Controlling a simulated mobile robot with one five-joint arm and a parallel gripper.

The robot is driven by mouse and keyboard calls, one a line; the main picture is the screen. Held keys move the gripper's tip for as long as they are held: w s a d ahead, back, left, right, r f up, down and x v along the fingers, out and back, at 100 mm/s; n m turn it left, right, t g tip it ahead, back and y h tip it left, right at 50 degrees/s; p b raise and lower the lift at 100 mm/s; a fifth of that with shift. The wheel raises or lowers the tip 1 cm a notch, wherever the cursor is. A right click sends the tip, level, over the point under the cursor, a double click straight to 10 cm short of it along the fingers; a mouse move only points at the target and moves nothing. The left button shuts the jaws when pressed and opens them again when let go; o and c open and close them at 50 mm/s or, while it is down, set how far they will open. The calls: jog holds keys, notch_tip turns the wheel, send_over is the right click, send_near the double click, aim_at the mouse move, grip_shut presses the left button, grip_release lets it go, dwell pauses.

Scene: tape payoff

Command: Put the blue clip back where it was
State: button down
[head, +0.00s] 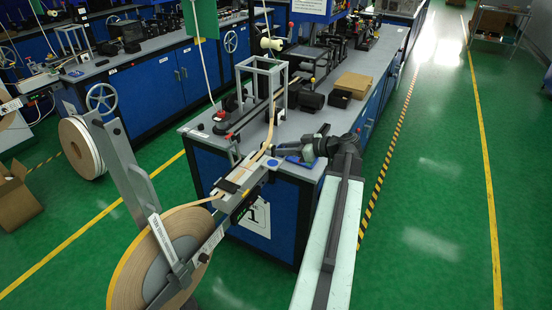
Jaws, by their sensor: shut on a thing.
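My gripper (281,153) reaches in from the right over the near corner of the grey bench. Its dark jaws are shut. A small blue piece, which I take to be the blue clip (272,163), shows at the fingertips, beside the upper end of the tape guide (240,188). It is too small to tell whether it touches the guide. A tan tape (268,137) runs from the large reel (150,262) along the guide to the bench frame. A flat blue object (299,161) lies on the bench just below my jaws.
A grey upright frame (262,85) stands on the bench behind the guide. Black boxes (311,100) and a cardboard box (353,84) sit to its right. A white reel (82,147) stands at the left. The green floor (430,190) at the right is clear.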

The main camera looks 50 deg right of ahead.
aim_at(280, 157)
jog(key=shift+w+a+f, duration=0.15)
jog(key=shift+w+a, duration=0.55)
jog(key=shift+w, duration=0.35)
jog(key=f+b, duration=0.4)
jog(key=shift+w+a, duration=0.15)
jog(key=shift+w, duration=0.2)
jog(key=shift+r, duration=0.25)
jog(key=shift+f, duration=0.15)
jog(key=c, duration=1.1)
grip_release()
jog(key=shift+c, duration=0.2)
